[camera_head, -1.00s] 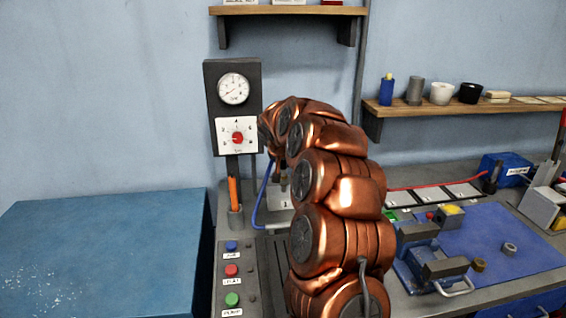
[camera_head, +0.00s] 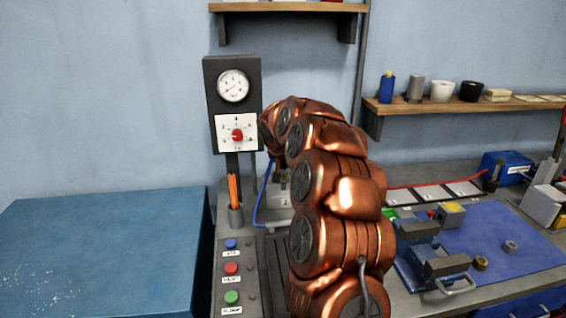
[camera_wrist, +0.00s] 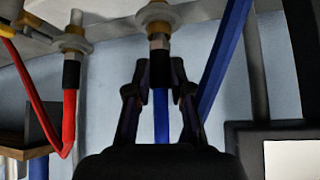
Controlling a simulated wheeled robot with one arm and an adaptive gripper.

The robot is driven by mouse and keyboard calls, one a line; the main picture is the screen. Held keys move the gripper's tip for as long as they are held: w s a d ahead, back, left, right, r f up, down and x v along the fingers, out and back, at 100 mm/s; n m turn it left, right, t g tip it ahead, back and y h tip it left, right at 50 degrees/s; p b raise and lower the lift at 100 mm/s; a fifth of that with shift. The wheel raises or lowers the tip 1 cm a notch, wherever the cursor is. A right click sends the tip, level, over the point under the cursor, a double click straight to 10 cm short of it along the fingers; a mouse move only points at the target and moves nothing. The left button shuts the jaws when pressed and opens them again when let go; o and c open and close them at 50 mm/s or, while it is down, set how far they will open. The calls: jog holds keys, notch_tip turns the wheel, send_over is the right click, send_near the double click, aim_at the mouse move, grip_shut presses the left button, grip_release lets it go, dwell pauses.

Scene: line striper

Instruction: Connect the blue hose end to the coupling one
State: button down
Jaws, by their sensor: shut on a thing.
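In the wrist view my gripper (camera_wrist: 158,82) is shut on the black sleeve of the blue hose end (camera_wrist: 159,72), which points upward. Blue hose (camera_wrist: 161,118) hangs below the sleeve, between the fingers. The silver tip of the hose end meets the underside of a brass coupling (camera_wrist: 157,16) straight above. I cannot tell whether it is seated, and no number shows on this coupling. In the head view a blue hose (camera_head: 262,205) loops down left of my arm. My gripper is hidden there behind the arm.
A red hose (camera_wrist: 68,110) hangs from a neighbouring coupling (camera_wrist: 72,42) on the left in the wrist view. A blue hose length (camera_wrist: 222,62) runs close by on the right. In the head view a gauge post (camera_head: 232,105) and pen cup (camera_head: 236,214) stand left of my arm.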

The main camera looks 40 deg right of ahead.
jog(key=shift+f+b, duration=0.45)
jog(key=shift+b, duration=0.05)
jog(key=c, duration=0.9)
grip_release()
jog(key=shift+c, duration=0.2)
jog(key=o, duration=0.3)
jog(key=shift+a+r, duration=0.1)
jog(key=shift+r, duration=0.05)
jog(key=b+v, duration=0.2)
jog(key=v, duration=0.4)
jog(key=shift+s+r, duration=0.25)
jog(key=shift+a, duration=0.15)
